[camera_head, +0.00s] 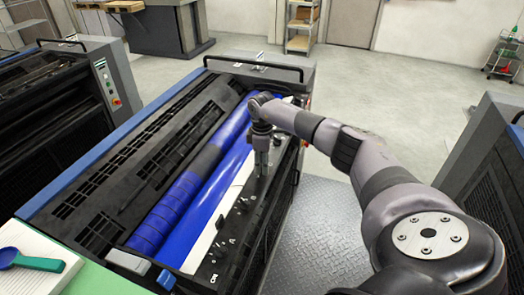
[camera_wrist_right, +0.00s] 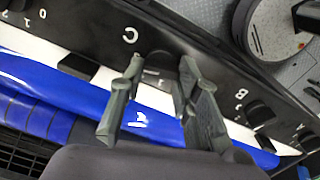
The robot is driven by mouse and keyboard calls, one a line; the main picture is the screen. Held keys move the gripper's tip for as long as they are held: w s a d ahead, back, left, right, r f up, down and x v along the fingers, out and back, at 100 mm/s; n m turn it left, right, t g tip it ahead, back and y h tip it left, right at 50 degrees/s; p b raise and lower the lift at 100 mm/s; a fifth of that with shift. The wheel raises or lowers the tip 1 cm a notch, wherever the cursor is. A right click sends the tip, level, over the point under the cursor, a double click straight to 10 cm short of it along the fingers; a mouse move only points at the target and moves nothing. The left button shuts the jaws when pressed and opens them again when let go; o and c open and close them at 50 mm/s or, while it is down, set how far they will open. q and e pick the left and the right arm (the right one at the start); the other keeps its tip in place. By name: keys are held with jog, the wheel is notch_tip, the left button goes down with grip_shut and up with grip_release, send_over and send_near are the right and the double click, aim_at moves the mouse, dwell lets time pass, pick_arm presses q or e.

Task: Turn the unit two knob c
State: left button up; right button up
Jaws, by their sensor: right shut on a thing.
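The ink unit (camera_head: 118,157) in the middle of the head view has a long blue roller and a black side panel with small knobs. My right gripper (camera_head: 262,168) points down over this panel. In the right wrist view its two fingers (camera_wrist_right: 162,78) are on either side of a dark knob (camera_wrist_right: 158,60), shut on it. The white letter C (camera_wrist_right: 130,35) is printed beside this knob. The fingers partly hide the knob, and its turn angle is not clear. My left gripper is out of view.
Another knob (camera_wrist_right: 260,112), near the letter B, is to the right in the wrist view. Other units stand at the left (camera_head: 60,100) and right (camera_head: 490,150) of the head view. Grey floor is open behind.

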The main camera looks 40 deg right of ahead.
jog(key=shift+w+r, duration=0.1)
dwell(0.3)
jog(key=o, duration=1.2)
jog(key=shift+c, duration=0.2)
notch_tip(320, 180, up, 12)
